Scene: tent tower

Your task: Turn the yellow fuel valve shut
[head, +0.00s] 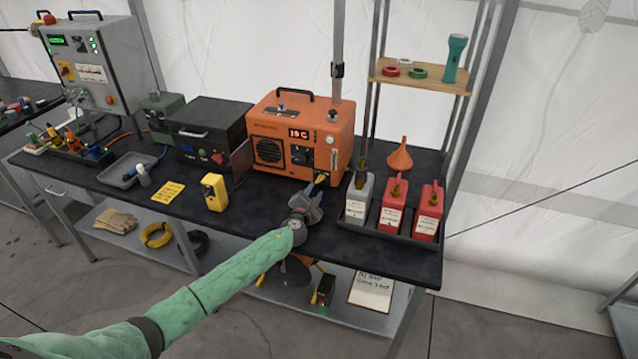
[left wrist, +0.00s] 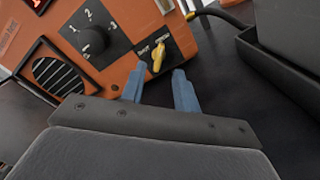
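The yellow fuel valve (head: 321,178) sits low on the right of the front of the orange heater (head: 280,118). In the left wrist view the valve (left wrist: 158,57) is a small lever on a dark plate with small white lettering. One word there looks like SHUT; the lever's exact setting is hard to tell. My left gripper (head: 312,196) is in front of the heater, above the table. Its two blue fingers (left wrist: 158,78) are apart and empty, their tips just short of the valve, which lies between their lines. My right gripper is not in view.
A black tray (head: 388,243) with one grey and two red fuel cans stands close right of my gripper. An orange funnel (head: 399,158) is behind it. A yellow device (head: 214,192) stands to the left on the dark tabletop (head: 262,205), which is bare between them.

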